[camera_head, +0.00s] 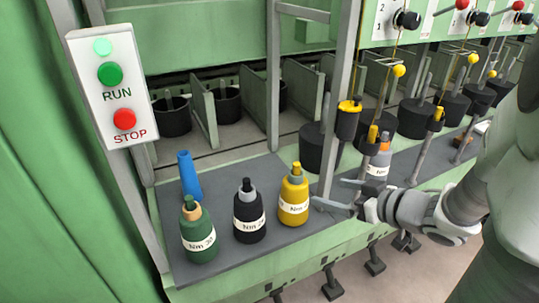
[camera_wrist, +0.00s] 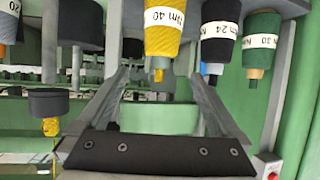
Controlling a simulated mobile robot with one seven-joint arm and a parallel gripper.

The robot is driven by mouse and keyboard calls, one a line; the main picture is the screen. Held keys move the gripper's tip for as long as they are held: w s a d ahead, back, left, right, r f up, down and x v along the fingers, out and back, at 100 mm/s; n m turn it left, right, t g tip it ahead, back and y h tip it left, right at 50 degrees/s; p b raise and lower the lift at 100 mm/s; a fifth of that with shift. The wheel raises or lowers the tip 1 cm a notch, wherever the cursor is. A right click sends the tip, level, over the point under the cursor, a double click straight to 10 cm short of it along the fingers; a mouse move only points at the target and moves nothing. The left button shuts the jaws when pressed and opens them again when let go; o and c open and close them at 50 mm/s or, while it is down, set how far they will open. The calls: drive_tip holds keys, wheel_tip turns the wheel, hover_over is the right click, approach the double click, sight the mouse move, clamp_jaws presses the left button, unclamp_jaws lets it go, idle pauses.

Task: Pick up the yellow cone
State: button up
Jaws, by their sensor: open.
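The yellow cone (camera_head: 294,199) stands upright on the grey shelf, with a white label around its middle. In the wrist view, which shows things upside down, the yellow cone (camera_wrist: 164,35) is ahead at the top, its narrow tip pointing down in the picture between my fingers. My gripper (camera_head: 335,194) is just to the right of the cone in the head view, its fingers apart and reaching toward it. In the wrist view my gripper (camera_wrist: 159,76) is open, with nothing held between the fingers. I cannot tell whether a finger touches the cone.
A black cone (camera_head: 249,212), a green cone (camera_head: 198,233) and a blue tube (camera_head: 189,176) stand left of the yellow one. A grey cone (camera_head: 378,165) stands behind my gripper. A grey upright post (camera_head: 335,105) rises close by. The grey shelf (camera_head: 277,238) is bare at the front.

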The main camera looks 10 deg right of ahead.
sight(302, 185)
drive_tip(key=x, duration=1.1)
drive_tip(key=shift+f, duration=0.15)
drive_tip(key=shift+w+a+f, duration=0.1)
drive_tip(key=shift+w+a, duration=0.1)
drive_tip(key=shift+w, duration=0.2)
drive_tip(key=shift+w+a+f+b, duration=0.3)
drive_tip(key=shift+f, duration=0.1)
drive_tip(key=b+x, duration=0.2)
drive_tip(key=x, duration=0.2)
drive_tip(key=shift+a, duration=0.1)
clamp_jaws()
